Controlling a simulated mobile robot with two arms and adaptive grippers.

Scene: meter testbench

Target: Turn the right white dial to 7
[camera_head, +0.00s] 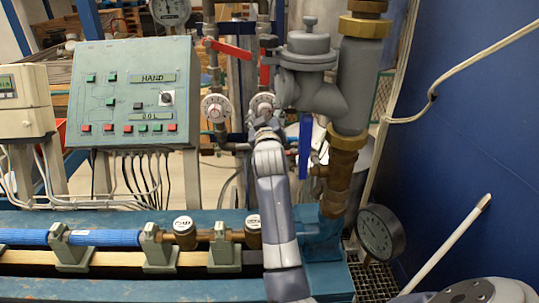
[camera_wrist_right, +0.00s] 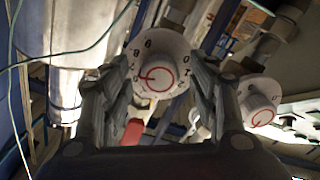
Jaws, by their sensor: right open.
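The right white dial (camera_head: 263,104) has a numbered rim and a raised knob, and its lower part is partly hidden by my right gripper (camera_head: 263,122) in the head view. In the right wrist view this dial (camera_wrist_right: 158,62) lies between the two fingers of my right gripper (camera_wrist_right: 162,80). Its round knob has a red ring and a red line pointing left in that view. The fingers are open on either side of it; I cannot tell whether they touch it. The left white dial (camera_head: 215,108) stands apart; it also shows in the right wrist view (camera_wrist_right: 259,103). My left gripper is out of view.
Red valve levers (camera_head: 232,50) sit just above the dials. A grey meter body (camera_head: 308,65) and thick pipe (camera_head: 355,85) stand close on the right, with a blue handle (camera_head: 305,147) below. A green control panel (camera_head: 132,92) stands to the left.

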